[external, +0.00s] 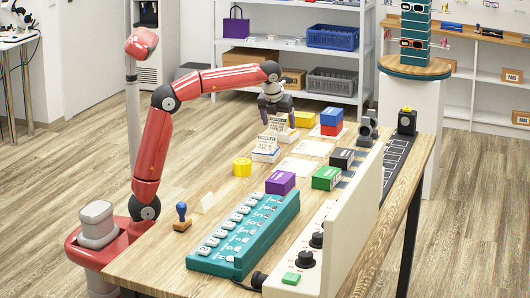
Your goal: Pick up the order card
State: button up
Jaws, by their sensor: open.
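My gripper (278,118) is open above the far left part of the wooden table (170,260). Its dark fingers point down, one on each side of a white card with print (279,125). This card stands upright on a low white base. I cannot tell whether the fingers touch it. A similar white printed card (266,144) stands on a base with a blue edge, nearer and a little left. I cannot read either card, so which one is the order card is unclear.
Near the gripper are a yellow block (304,119), a stacked red and blue block (331,122) and a yellow cylinder (242,167). Purple (280,183) and green (326,178) boxes stand closer. A teal tray (215,262), stamp (182,217) and cream panel (350,215) occupy the front.

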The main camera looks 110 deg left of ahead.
aim_at(286, 120)
jog(key=c, duration=1.1)
notch_tip(286, 120, up, 8)
jog(key=p, duration=0.3)
jog(key=shift+r, duration=0.25)
jog(key=shift+w+r, duration=0.2)
jog(key=shift+r, duration=0.1)
jog(key=w+b, duration=0.1)
jog(key=w+f+b, duration=0.1)
jog(key=b, duration=0.1)
jog(key=shift+w+f, duration=0.1)
jog(key=shift+w, duration=0.1)
notch_tip(286, 120, down, 4)
jog(key=shift+w+r+b, duration=0.15)
jog(key=shift+r+b, duration=0.1)
jog(key=shift+b, duration=0.9)
notch_tip(286, 120, down, 4)
jog(key=shift+f+b, duration=0.15)
jog(key=shift+b, duration=0.8)
